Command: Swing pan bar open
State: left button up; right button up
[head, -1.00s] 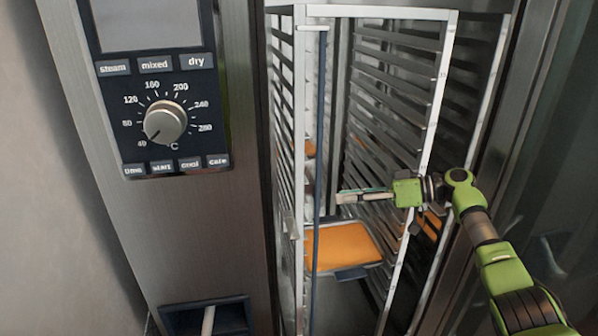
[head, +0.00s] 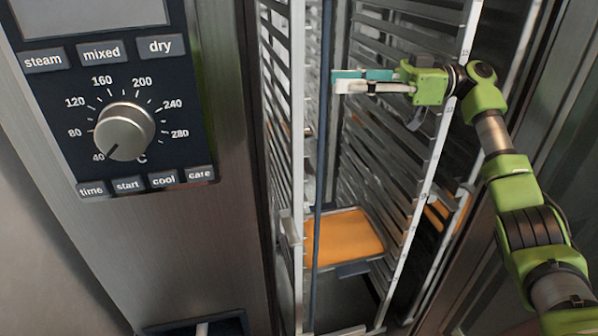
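The pan bar (head: 319,190) is a thin, dark blue upright rod at the front of the tall metal pan rack (head: 440,150), on the rack's left side. My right gripper (head: 336,82) comes in from the right with its teal and white fingers pointing left. In the picture its fingertips are just right of the bar's upper part, with a thin gap between. The fingers lie one above the other, close together, and I cannot tell how far apart they are. My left gripper is not in view.
An orange-filled tray (head: 345,236) sits low in the rack. The oven's control panel with its temperature knob (head: 124,130) is at the left. A dark recess (head: 200,326) shows below it. The steel oven frame (head: 225,200) stands left of the rack.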

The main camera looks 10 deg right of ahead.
aim_at(324, 82)
jog(key=a, duration=0.2)
jog(key=w+a, duration=0.1)
jog(key=a, duration=0.1)
jog(key=shift+a, duration=0.15)
jog(key=shift+f, duration=0.1)
jog(key=shift+w+f, duration=0.1)
jog(key=shift+a, duration=0.1)
jog(key=shift+c, duration=1.2)
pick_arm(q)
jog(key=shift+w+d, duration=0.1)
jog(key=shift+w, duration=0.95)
pick_arm(e)
grip_shut()
